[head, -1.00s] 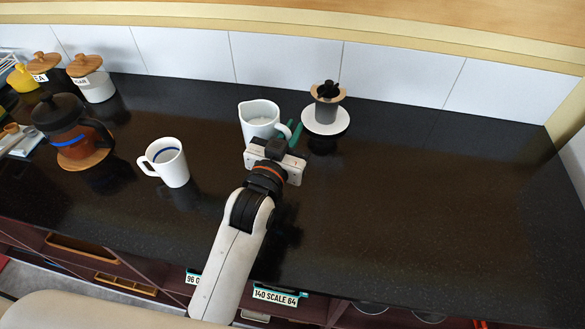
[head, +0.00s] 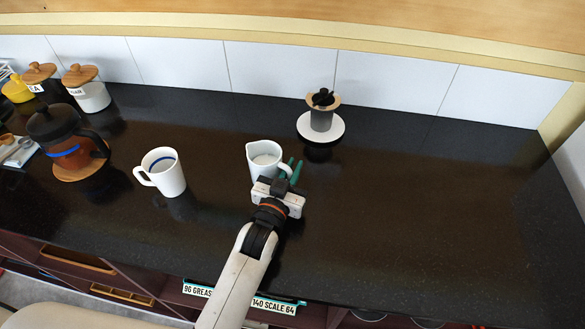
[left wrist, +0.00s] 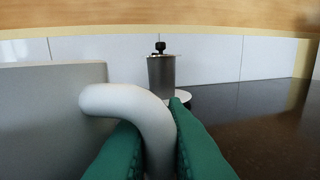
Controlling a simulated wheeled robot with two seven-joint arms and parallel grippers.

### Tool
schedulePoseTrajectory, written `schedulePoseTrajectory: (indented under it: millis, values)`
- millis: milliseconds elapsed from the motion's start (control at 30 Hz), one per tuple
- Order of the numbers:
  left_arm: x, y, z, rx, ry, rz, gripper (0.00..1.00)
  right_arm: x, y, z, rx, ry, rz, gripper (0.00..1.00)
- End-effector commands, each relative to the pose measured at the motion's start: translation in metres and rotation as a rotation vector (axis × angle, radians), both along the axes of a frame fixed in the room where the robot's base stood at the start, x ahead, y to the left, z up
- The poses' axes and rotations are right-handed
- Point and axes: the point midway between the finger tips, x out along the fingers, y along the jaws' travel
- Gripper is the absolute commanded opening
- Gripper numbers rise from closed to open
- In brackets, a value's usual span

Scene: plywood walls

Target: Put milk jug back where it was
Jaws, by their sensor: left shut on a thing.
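The white milk jug (head: 264,158) with milk in it is on or just above the dark counter in the head view, upright. My left gripper (head: 291,169) is at its right side, its green fingers shut on the jug's handle. In the left wrist view the curved white handle (left wrist: 135,105) passes between the green fingers (left wrist: 160,150), and the jug's side (left wrist: 50,115) fills the left. I cannot tell whether the jug's base touches the counter. My right gripper is not in view.
A white mug (head: 163,172) stands left of the jug. A dark pot on a white saucer (head: 334,126) stands behind and right. A French press (head: 65,140) and canisters (head: 91,97) are at the left. The counter's right side (head: 440,190) is clear.

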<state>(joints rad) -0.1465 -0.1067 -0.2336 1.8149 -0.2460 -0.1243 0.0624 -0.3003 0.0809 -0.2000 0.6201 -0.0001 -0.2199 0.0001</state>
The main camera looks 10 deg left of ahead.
Motion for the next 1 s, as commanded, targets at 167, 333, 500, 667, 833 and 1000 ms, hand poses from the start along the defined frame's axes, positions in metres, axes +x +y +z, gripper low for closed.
schedulePoseTrajectory:
  millis: [167,333,500,667,833,1000]
  values:
    - [0.000,0.000,0.000,0.000,-0.004,0.000,0.00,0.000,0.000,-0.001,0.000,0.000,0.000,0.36]
    - [0.000,0.000,-0.003,0.000,0.000,0.000,0.28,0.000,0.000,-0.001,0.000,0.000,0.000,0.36]
    - [0.000,0.000,-0.003,0.000,0.000,0.000,0.34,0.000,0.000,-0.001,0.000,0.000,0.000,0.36]
    - [0.000,0.000,0.001,0.000,0.000,0.000,0.34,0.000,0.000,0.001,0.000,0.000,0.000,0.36]
    - [-0.021,0.004,-0.003,0.001,0.003,0.000,0.34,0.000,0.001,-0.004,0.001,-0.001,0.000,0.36]
    - [-0.058,0.011,-0.003,0.000,0.003,0.000,0.34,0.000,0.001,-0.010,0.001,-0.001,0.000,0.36]
